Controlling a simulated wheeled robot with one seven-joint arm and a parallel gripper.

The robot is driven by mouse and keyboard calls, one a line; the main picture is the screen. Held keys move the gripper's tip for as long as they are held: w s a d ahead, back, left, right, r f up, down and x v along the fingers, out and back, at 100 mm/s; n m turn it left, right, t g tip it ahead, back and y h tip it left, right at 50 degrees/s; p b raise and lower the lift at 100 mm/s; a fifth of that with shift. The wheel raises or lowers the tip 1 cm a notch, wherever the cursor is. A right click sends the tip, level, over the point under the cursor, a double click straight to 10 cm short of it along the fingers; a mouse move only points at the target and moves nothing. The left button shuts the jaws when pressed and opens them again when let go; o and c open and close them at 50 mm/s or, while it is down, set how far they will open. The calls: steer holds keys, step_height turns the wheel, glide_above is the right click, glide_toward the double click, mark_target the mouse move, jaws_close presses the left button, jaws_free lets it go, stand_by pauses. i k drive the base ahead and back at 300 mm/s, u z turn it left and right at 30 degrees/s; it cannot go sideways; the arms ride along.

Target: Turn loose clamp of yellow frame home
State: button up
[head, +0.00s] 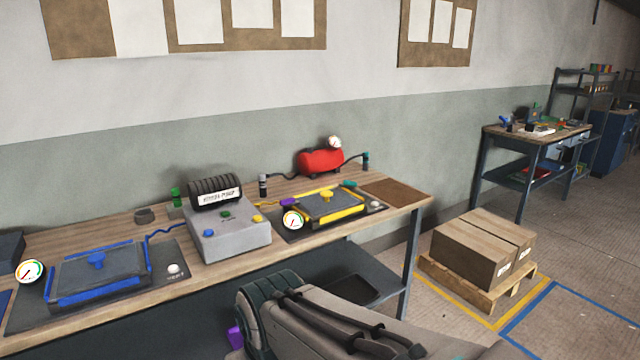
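The yellow frame (332,216) lies on a dark mat on the workbench, right of centre, around a grey panel with a yellow knob (326,195). A purple clamp-like piece (288,202) is at its left end. A teal piece (349,184) is at its back right corner. Both are too small to tell which is loose or how far either is turned. A round gauge (293,220) stands at the front left corner. My arm crosses the bottom of the head view, in front of the bench. My gripper does not show.
A grey control box (230,238) with a black ribbed roll stands left of the yellow frame. A blue frame (98,296) lies further left. A red tank (320,161) stands behind. Brown mat (398,193) at the bench's right end is clear. Boxes on a pallet (484,250) stand right.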

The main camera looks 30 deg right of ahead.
mark_target(351, 185)
steer(key=u, duration=0.85)
steer(key=k, duration=0.1)
steer(key=z, duration=2.15)
steer(key=i, duration=0.9)
steer(key=z, duration=0.55)
steer(key=i, duration=1.25)
steer(key=u, duration=0.8)
steer(key=i, duration=0.6)
steer(key=u, duration=0.45)
